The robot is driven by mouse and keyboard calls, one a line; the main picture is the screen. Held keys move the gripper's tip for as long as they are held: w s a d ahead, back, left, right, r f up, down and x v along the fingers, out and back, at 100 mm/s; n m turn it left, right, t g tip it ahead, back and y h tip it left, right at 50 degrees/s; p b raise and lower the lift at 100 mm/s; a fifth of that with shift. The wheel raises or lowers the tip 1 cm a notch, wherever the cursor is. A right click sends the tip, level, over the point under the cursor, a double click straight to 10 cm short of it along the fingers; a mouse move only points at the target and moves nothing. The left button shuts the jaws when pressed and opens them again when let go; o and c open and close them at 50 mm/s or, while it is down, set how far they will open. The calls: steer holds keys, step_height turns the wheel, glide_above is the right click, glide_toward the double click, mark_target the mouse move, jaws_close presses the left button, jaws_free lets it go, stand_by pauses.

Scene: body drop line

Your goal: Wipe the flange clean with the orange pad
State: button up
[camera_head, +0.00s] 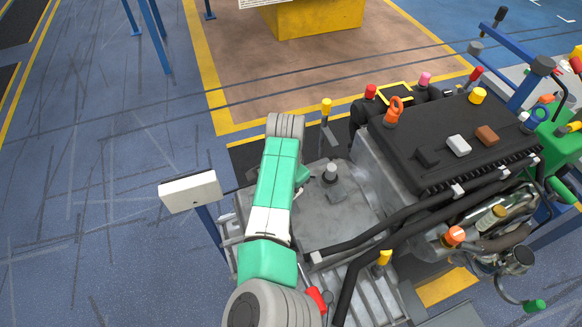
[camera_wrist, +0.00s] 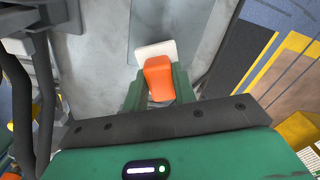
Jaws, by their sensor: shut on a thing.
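My gripper (camera_wrist: 158,84) is shut on the orange pad (camera_wrist: 157,75), its two green fingers on either side of the orange block. A flat whitish piece (camera_wrist: 150,49) shows at the block's far end and looks joined to it. Beyond it lies a pale grey metal surface (camera_wrist: 98,55), probably the flange; I cannot tell whether the pad touches it. In the head view the grey metal area (camera_head: 345,222) lies right of my arm, left of the black engine cover. The pad is hidden there behind my arm. No dirt can be made out clearly.
The black engine cover (camera_head: 450,135) stands at the right, with a white block (camera_head: 458,145) and a brown block (camera_head: 487,135) on top. Black pipes (camera_head: 380,237) run along its front. A white box on a post (camera_head: 190,191) stands left of my arm. Open blue floor (camera_head: 100,170) lies farther left.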

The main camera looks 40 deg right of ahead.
steer(key=shift+w+a+r+p, duration=0.15)
steer(key=shift+r+p, duration=0.2)
steer(key=shift+r, duration=0.3)
step_height(320, 180, up, 5)
steer(key=p, duration=0.4)
steer(key=shift+f, duration=0.2)
steer(key=a+f+n, duration=0.3)
steer(key=a+n, duration=1.5)
steer(key=a, duration=1.3)
steer(key=s+r+p, duration=0.4)
steer(key=r+p, duration=0.4)
steer(key=p, duration=0.2)
steer(key=s+r+p, duration=0.4)
steer(key=r+p, duration=0.4)
steer(key=p, duration=0.1)
steer(key=shift+r+p, duration=0.25)
steer(key=shift+p, duration=0.1)
